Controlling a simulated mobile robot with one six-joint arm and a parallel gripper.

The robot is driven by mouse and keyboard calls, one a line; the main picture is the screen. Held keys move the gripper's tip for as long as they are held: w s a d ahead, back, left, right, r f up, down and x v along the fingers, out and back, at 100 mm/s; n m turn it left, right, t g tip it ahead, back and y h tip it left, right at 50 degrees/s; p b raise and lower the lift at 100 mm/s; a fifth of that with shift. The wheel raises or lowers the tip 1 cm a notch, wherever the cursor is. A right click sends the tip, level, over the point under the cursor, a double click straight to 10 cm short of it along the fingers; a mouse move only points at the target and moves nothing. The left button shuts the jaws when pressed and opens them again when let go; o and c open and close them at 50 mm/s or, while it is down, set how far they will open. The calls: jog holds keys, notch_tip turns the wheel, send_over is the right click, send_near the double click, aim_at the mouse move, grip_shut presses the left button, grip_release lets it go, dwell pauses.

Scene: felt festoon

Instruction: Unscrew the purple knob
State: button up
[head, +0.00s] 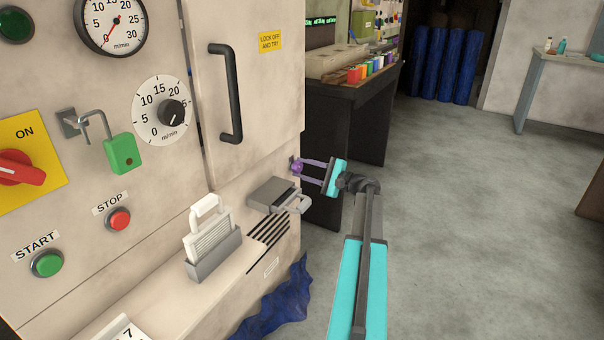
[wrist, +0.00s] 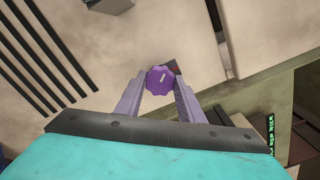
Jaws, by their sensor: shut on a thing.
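The purple knob (head: 297,166) sits at the right edge of the machine's front, below the door. It also shows in the wrist view (wrist: 160,80) as a lobed purple disc with a small pale mark on its face. My gripper (head: 302,168) reaches it from the right, with its two purple fingers on either side of the knob. In the wrist view my gripper (wrist: 160,88) has its fingertips against the knob's sides, shut on it. A small dark reddish patch shows behind the knob. The knob's thread is hidden.
A grey box with a handle (head: 276,196) juts from the machine just below left of my gripper. A black door handle (head: 226,93) is above left. A dark bench (head: 345,125) with coloured items stands behind. Open grey floor (head: 460,200) lies to the right.

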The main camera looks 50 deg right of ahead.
jog(key=n+b, duration=0.1)
jog(key=n, duration=0.1)
jog(key=n+b, duration=0.1)
jog(key=n, duration=0.1)
jog(key=n+b, duration=0.1)
jog(key=shift+a+f+n, duration=0.1)
jog(key=shift+f+n, duration=0.25)
jog(key=shift+n, duration=0.05)
jog(key=shift+n+b, duration=1.2)
jog(key=shift+r+n+b, duration=0.1)
jog(key=shift+n+b, duration=0.8)
jog(key=shift+n, duration=0.4)
jog(key=o, duration=1.1)
jog(key=shift+r, duration=0.1)
jog(key=shift+c, duration=0.2)
